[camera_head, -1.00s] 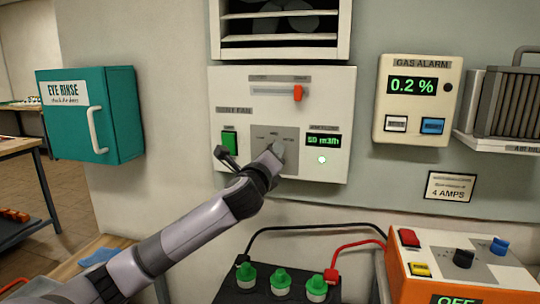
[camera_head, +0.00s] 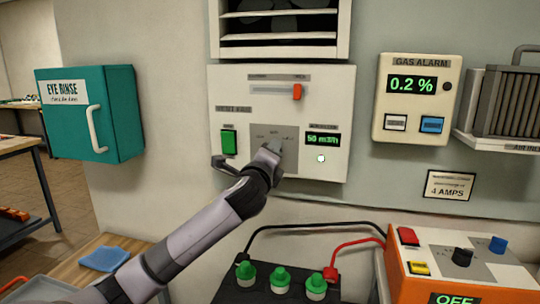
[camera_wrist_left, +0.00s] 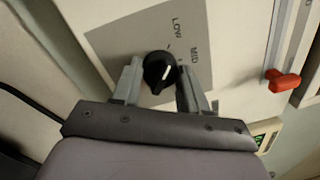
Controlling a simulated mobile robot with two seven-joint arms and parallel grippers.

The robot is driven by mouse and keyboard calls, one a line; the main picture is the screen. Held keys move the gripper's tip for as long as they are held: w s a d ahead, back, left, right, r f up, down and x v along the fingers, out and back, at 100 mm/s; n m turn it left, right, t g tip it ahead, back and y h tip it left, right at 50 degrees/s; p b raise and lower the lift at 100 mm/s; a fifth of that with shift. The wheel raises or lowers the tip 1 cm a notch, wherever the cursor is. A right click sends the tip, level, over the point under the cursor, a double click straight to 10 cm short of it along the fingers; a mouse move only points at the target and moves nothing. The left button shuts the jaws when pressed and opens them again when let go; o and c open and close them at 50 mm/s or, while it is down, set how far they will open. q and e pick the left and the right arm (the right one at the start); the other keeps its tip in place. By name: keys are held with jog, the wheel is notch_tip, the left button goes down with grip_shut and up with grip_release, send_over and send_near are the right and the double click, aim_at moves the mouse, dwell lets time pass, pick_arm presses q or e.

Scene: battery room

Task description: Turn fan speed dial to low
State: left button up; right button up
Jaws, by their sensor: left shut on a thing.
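The fan speed dial (camera_wrist_left: 159,70) is a black knob with a white pointer mark, on a grey plate in the left wrist view. The words LOW and MID are printed beside it. My left gripper (camera_wrist_left: 158,88) has its fingers on both sides of the knob and is shut on it. In the head view my left gripper (camera_head: 273,148) is at the grey dial plate (camera_head: 289,131) of the white fan panel (camera_head: 335,85) and hides the knob. The panel's green display (camera_head: 323,139) seems to read 50 m3/h. My right gripper is not in view.
The panel has a red-orange slider (camera_head: 297,92), a green button (camera_head: 229,142) and a lit lamp (camera_head: 321,158). A gas alarm (camera_head: 418,120) hangs right, a teal eye rinse box (camera_head: 118,115) left. Green-capped terminals and an orange charger (camera_head: 450,265) stand below.

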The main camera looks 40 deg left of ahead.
pick_arm(q)
jog(key=o, duration=1)
jog(key=shift+o, duration=0.2)
jog(key=b+v, duration=0.1)
jog(key=v, duration=0.6)
